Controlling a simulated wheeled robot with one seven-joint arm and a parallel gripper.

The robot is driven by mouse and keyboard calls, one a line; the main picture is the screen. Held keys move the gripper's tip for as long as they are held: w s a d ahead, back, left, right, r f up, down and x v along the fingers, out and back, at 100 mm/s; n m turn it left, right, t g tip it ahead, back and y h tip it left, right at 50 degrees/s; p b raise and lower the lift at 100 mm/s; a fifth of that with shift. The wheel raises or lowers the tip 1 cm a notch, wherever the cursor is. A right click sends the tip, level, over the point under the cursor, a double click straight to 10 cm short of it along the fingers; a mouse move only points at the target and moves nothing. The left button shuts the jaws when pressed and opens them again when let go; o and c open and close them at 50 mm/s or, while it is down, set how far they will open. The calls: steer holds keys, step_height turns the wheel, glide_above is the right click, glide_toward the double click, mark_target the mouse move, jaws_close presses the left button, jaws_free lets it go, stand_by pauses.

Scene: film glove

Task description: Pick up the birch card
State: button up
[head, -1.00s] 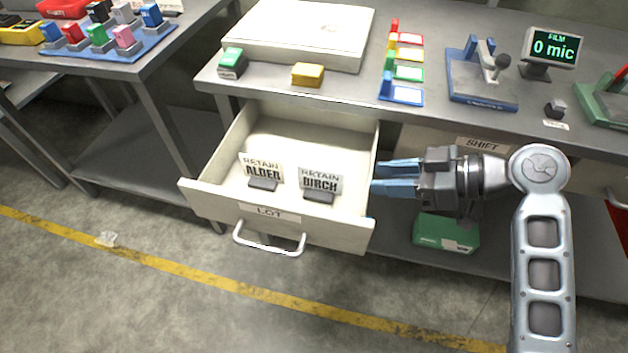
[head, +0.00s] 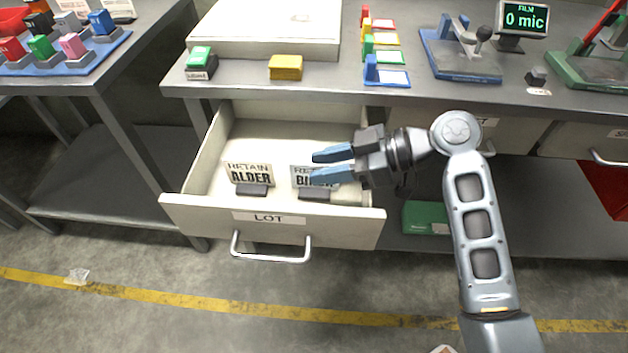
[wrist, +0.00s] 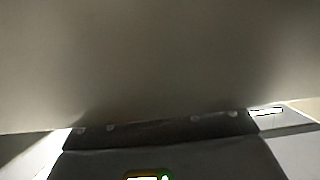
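The birch card (head: 314,178) stands upright in a dark base inside the open drawer marked LOT, on the right side. It reads RETAIN BIRCH, and my gripper's fingers hide part of it in the head view. The alder card (head: 250,175) stands to its left in a similar base. My gripper (head: 331,165) has blue fingers that point left and are spread apart. They overlap the birch card in the picture; I cannot tell whether they touch it. The wrist view shows mostly a blurred pale surface and no clear card.
The drawer front (head: 270,230) and its side walls surround the cards. The counter (head: 330,88) overhangs behind, with a yellow block (head: 286,67) and a green stamp-like block (head: 199,62) near its edge. A green box (head: 425,217) lies on the shelf below right.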

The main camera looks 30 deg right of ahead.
mark_target(311, 187)
steer(key=x, duration=0.3)
steer(key=shift+w+f, duration=0.1)
steer(key=shift+f, duration=0.05)
jaws_close()
stand_by(0.3)
